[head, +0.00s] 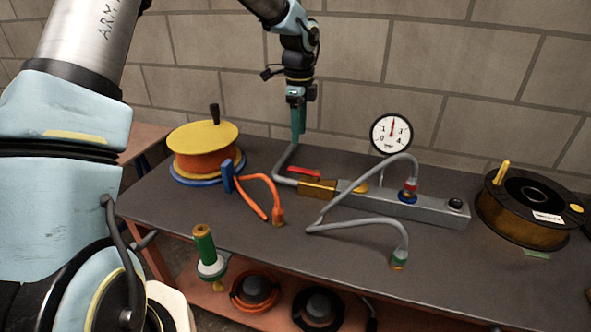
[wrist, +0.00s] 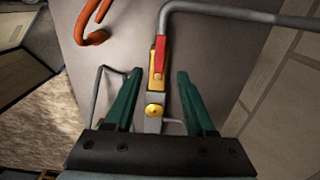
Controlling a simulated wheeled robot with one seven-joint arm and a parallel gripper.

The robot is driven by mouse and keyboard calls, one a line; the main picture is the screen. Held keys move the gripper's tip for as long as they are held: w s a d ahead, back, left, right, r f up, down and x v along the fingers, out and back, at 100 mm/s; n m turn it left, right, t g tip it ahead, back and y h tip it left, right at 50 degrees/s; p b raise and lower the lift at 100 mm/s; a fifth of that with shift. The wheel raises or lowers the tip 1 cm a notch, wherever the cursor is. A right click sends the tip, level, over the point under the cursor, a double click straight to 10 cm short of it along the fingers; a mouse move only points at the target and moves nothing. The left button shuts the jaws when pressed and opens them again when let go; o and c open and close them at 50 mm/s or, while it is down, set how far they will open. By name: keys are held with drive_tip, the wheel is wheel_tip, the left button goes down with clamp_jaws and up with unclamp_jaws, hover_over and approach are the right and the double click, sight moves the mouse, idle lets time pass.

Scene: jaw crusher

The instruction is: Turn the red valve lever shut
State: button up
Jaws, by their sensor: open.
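The red valve lever (head: 303,172) sits on top of a brass valve body (head: 316,189) on the bench. It lies roughly in line with the body and the bent grey pipe (head: 286,163). In the wrist view the lever (wrist: 160,56) shows between my fingertips, over the brass body (wrist: 154,84). My gripper (head: 297,137) points down above the pipe bend, left of and behind the lever, holding nothing. Its two green fingers (wrist: 159,75) are apart, one to each side of the valve in the wrist view. I see no contact with the lever.
A grey manifold block (head: 425,207) with grey hoses and a pressure gauge (head: 391,134) extends right of the valve. An orange hose (head: 267,193) is in front to the left. Cable reels stand left (head: 203,150) and right (head: 528,206). A block wall is behind.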

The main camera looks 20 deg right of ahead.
sight(299, 169)
wheel_tip(299, 169, down, 11)
drive_tip(key=p, duration=0.2)
drive_tip(key=shift+r+p, duration=0.2)
drive_tip(key=shift+p, duration=0.1)
drive_tip(key=shift+c, duration=0.2)
clamp_jaws()
idle(1.2)
